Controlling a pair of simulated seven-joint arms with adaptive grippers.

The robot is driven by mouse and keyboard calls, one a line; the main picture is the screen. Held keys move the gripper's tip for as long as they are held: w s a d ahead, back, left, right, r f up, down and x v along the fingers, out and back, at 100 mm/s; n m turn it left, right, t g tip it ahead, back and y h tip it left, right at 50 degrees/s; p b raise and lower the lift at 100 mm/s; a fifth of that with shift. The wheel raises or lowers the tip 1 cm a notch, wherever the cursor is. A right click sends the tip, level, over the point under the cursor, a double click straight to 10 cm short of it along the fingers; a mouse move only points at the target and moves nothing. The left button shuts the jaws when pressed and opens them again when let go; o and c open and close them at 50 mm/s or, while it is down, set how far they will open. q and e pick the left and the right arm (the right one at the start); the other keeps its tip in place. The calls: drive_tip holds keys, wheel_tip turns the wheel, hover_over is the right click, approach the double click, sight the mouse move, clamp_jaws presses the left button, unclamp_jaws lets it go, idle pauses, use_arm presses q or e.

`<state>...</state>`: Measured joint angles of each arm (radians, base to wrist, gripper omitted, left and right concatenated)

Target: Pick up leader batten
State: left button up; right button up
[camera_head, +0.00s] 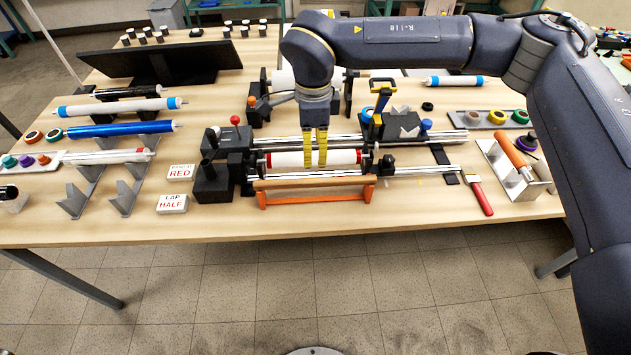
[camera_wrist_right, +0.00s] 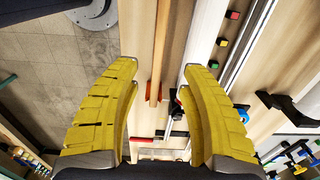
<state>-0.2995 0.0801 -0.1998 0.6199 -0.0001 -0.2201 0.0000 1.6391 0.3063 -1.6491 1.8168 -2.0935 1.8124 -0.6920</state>
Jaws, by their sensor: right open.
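What I take to be the leader batten (camera_head: 312,182) is a long light-brown wooden bar at the front of the table, lying left to right along an orange-brown wooden rail with short legs (camera_head: 318,195). In the right wrist view, brown wooden bars (camera_wrist_right: 172,45) run lengthwise past the gap between my fingers. My right gripper (camera_head: 315,163) points down over the white roller just behind the batten. Its yellow fingers (camera_wrist_right: 161,68) are spread apart with nothing held between them. My left gripper is not in view.
A white roller with red ends (camera_head: 285,159) and metal rods lie close behind the batten. A black block (camera_head: 212,185) stands to its left. A red-handled tool (camera_head: 482,197) lies to the right. The table's front edge is close, with bare wood before the batten.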

hover_over(316, 180)
drive_tip(key=f, duration=0.5)
drive_tip(key=shift+a+f, duration=0.25)
drive_tip(key=shift+f, duration=0.15)
drive_tip(key=shift+d+f, duration=0.2)
drive_tip(key=shift+f, duration=2.4)
clamp_jaws()
